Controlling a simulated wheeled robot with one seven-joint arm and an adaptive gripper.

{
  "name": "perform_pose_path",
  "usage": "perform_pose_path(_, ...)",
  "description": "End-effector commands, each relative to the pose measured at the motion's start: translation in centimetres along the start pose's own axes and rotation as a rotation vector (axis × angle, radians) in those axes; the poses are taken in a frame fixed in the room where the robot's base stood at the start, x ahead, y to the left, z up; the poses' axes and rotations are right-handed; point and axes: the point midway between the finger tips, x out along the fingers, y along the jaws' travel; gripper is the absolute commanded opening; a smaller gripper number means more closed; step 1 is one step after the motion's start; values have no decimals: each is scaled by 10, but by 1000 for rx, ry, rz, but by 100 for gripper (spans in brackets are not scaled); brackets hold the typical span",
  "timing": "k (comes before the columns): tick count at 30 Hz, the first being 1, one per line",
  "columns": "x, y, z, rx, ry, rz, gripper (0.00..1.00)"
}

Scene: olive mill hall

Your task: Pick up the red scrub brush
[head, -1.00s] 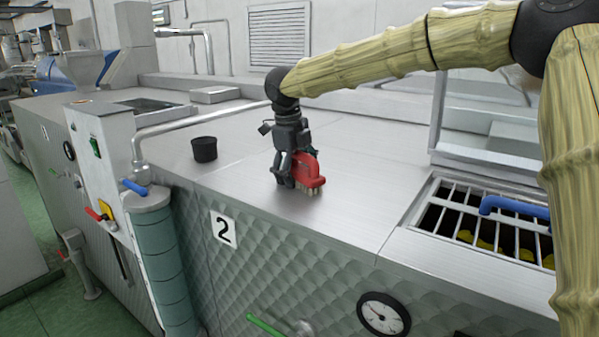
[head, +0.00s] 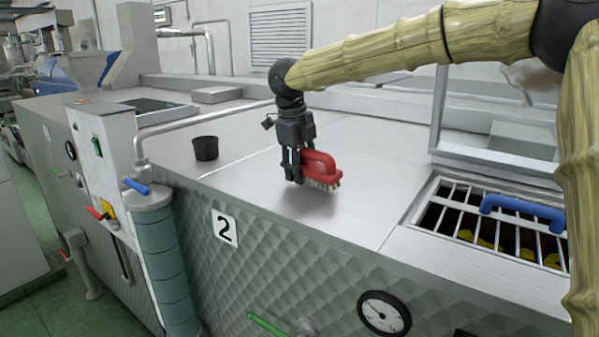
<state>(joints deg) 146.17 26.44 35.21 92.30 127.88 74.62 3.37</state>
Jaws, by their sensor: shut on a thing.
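The red scrub brush (head: 324,172) has a red body with a looped handle and pale bristles facing down. My gripper (head: 296,178) is shut on its left end. The brush appears to be held a little above the steel top (head: 300,215) of the machine marked 2, near its front edge. The part of the brush between the fingers is hidden.
A small black cup (head: 205,148) stands on the steel top to the left. To the right is an opening with a metal grate (head: 470,220) and a blue handle (head: 522,208). A pipe (head: 205,124) runs along the left. The steel around the brush is clear.

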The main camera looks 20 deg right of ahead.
Motion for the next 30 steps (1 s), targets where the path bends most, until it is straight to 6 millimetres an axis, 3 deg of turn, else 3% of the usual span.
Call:
perform_pose_path(8,-23,-7,4,1,-2,2,15)
perform_pose_path(17,-35,33,-9,-3,-1,1,15)
perform_pose_path(30,-60,116,-36,-3,-1,1,15)
